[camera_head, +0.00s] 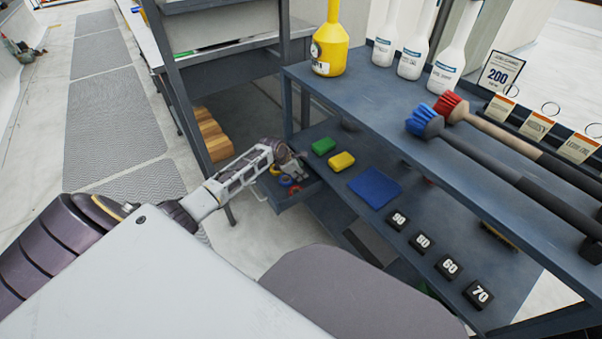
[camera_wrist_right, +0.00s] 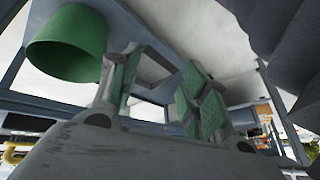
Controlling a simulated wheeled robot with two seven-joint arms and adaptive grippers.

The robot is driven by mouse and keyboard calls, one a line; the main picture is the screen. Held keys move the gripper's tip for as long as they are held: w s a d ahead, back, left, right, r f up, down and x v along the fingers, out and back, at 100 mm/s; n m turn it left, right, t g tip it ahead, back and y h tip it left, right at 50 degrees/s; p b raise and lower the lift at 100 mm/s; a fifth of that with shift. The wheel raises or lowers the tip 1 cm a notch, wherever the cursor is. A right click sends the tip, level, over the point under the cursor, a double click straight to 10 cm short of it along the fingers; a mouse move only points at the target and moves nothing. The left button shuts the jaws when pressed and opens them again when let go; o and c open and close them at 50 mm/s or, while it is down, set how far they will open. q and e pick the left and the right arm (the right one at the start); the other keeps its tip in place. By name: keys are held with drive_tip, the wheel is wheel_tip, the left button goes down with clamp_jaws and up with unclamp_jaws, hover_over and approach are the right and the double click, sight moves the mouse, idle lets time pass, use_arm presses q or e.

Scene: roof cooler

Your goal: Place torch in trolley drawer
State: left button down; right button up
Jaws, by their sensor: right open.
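The trolley (camera_head: 440,118) stands at the right in the head view. A small drawer (camera_head: 288,203) projects from its left end, with red, blue and yellow ring-shaped items (camera_head: 287,180) in it. My left gripper (camera_head: 292,160) is over this drawer, close to the items. Its fingers are too small and overlapped to tell whether they are open or hold anything. I cannot make out a torch in either view. My right gripper (camera_wrist_right: 160,75) shows only in the right wrist view, open, with green pads apart and nothing visible between them.
Green (camera_head: 324,146) and yellow (camera_head: 341,161) sponges, a blue cloth (camera_head: 375,187) and numbered black blocks (camera_head: 422,240) lie on the lower shelf. Bottles and brushes (camera_head: 425,120) occupy the top. A green round container (camera_wrist_right: 68,45) is near my right gripper. Floor matting (camera_head: 100,90) lies left.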

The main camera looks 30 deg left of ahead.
use_arm(q)
drive_tip(key=shift+w+d+f+b, duration=0.15)
drive_tip(key=shift+w+f+b, duration=0.35)
drive_tip(key=shift+w+f, duration=0.2)
use_arm(e)
drive_tip(key=shift+w+a+f+t, duration=0.1)
drive_tip(key=shift+a+f+t, duration=0.05)
drive_tip(key=shift+f, duration=0.5)
drive_tip(key=shift+a+f+t, duration=0.15)
drive_tip(key=shift+f, duration=0.5)
drive_tip(key=shift+r, duration=0.1)
use_arm(q)
drive_tip(key=c, duration=0.8)
unclamp_jaws()
drive_tip(key=shift+f, duration=0.1)
use_arm(e)
drive_tip(key=shift+r, duration=0.15)
